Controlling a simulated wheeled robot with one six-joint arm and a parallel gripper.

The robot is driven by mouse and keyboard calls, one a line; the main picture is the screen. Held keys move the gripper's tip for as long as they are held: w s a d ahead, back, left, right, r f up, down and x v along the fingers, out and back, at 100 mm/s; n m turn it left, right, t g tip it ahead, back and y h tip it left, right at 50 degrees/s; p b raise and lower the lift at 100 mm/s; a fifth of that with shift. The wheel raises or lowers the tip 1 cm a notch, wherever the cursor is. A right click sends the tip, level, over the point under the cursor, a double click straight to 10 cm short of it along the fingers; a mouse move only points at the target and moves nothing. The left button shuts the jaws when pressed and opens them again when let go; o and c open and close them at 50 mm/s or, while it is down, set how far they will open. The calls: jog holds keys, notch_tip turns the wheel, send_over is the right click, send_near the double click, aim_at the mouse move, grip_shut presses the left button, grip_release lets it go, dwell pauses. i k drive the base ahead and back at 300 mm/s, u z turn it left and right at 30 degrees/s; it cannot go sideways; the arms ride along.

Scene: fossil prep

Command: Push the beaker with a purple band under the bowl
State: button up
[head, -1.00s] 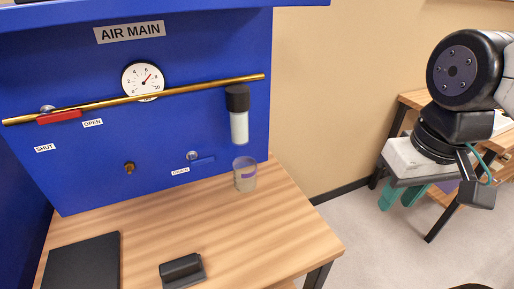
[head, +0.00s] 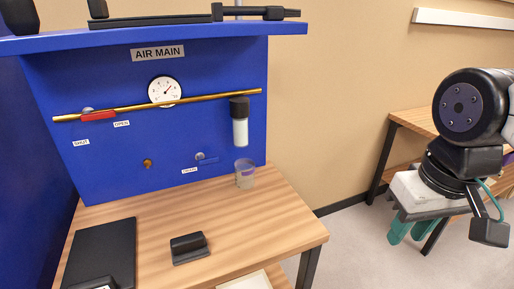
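The beaker with a purple band (head: 245,174) is clear and stands upright on the wooden bench, near its back right edge by the blue panel. The bowl (head: 240,131) is a pale cylinder under a black cap, fixed to the panel at the right end of the brass pipe. The beaker stands below the bowl, slightly to its right in the picture, with a gap between them. Whether it is directly underneath I cannot tell. My gripper (head: 408,229), with green fingers pointing down, is far to the right of the bench, over the floor. Its fingers are apart with nothing visible between them.
The blue panel (head: 112,160) carries a gauge (head: 165,91), a red lever (head: 98,116) and a drain valve (head: 200,157). A black block (head: 189,248) and a dark flat pad (head: 100,252) lie on the bench (head: 150,222). Another wooden table (head: 411,122) stands behind my arm.

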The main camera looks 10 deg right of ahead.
aim_at(244, 168)
jog(key=z, duration=1.95)
jog(key=i, duration=1.95)
jog(key=u, duration=3.65)
jog(key=i, duration=0.5)
jog(key=u, duration=0.05)
